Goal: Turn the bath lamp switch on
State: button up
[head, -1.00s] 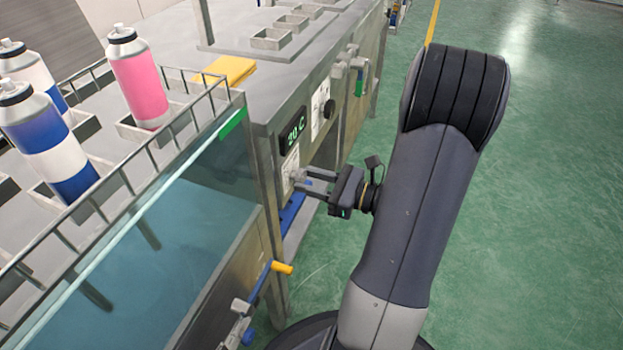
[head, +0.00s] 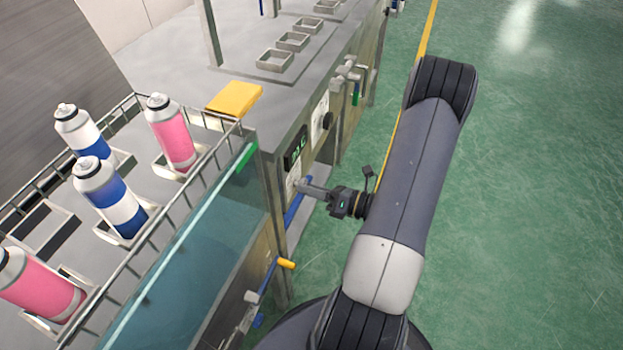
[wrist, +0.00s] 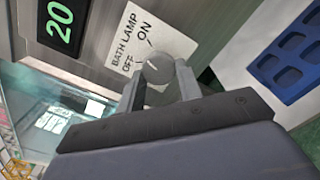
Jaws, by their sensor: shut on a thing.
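The bath lamp switch (wrist: 158,70) is a round grey knob with a white pointer line on a white label plate (wrist: 122,55) reading BATH LAMP, OFF and ON. My gripper (wrist: 160,88) is shut on the knob, with one finger on each side of it in the wrist view. The pointer line is partly visible, and I cannot tell surely which mark it points at. In the head view my gripper (head: 303,187) reaches left to the machine's front panel, and its fingers hide the knob there.
A green-lit display (head: 296,148) sits above the switch. A black dial (head: 327,121) is farther along the panel. A yellow-ended lever (head: 287,264) sticks out nearer. A blue tray (wrist: 287,55) lies beside the panel. The green floor at right is clear.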

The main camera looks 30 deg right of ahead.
jog(key=shift+r+m+p, duration=0.1)
jog(key=shift+m+p, duration=0.9)
jog(key=shift+m, duration=0.2)
jog(key=o, duration=1)
jog(key=shift+c, duration=0.2)
jog(key=v, duration=1)
jog(key=shift+s+d+p, duration=0.25)
jog(key=shift+s+p, duration=0.1)
jog(key=shift+p, duration=0.05)
